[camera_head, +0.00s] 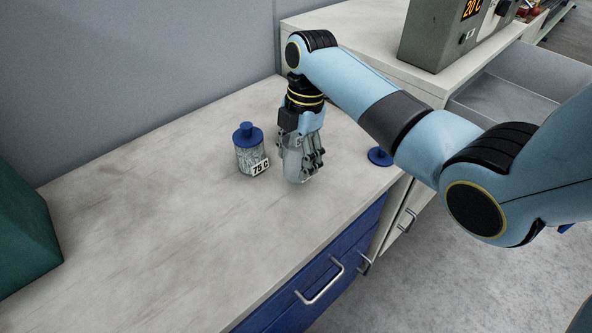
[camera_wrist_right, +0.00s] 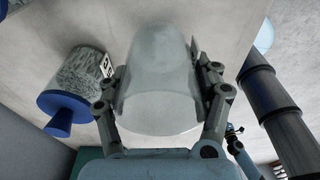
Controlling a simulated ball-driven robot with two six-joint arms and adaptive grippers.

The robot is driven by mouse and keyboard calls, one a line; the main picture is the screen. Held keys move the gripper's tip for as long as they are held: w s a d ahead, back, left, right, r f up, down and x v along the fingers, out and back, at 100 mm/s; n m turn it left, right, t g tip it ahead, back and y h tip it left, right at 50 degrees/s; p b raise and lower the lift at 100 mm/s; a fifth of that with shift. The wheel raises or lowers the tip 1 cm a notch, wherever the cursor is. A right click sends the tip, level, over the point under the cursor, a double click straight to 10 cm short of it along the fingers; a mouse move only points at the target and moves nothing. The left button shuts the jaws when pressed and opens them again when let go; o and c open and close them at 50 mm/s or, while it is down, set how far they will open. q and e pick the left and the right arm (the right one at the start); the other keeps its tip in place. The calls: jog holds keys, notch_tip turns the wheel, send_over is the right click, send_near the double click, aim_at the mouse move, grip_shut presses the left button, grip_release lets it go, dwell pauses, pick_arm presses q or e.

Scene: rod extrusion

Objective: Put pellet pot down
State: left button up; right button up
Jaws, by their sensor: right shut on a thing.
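My right gripper (camera_head: 302,168) points down over the counter and is shut around a clear, lidless pellet pot (camera_head: 292,164). In the right wrist view the pot (camera_wrist_right: 158,75) sits upright between both fingers and looks empty. Its base is at or just above the counter; I cannot tell whether it touches. A blue lid (camera_head: 380,157) with a knob lies on the counter to the right of the gripper. My left gripper is not in view.
A second pot (camera_head: 250,158), with grey contents, a blue lid and a "75 C" label, stands just left of the held pot. The counter (camera_head: 150,210) is clear towards the left and front. A green block (camera_head: 22,235) stands at the left edge. A grey machine (camera_head: 445,35) stands at the back right.

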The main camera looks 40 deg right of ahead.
aim_at(296, 171)
jog(key=shift+f, duration=1.95)
jog(key=shift+f, duration=0.15)
jog(key=o, duration=1.5)
jog(key=shift+c, duration=0.2)
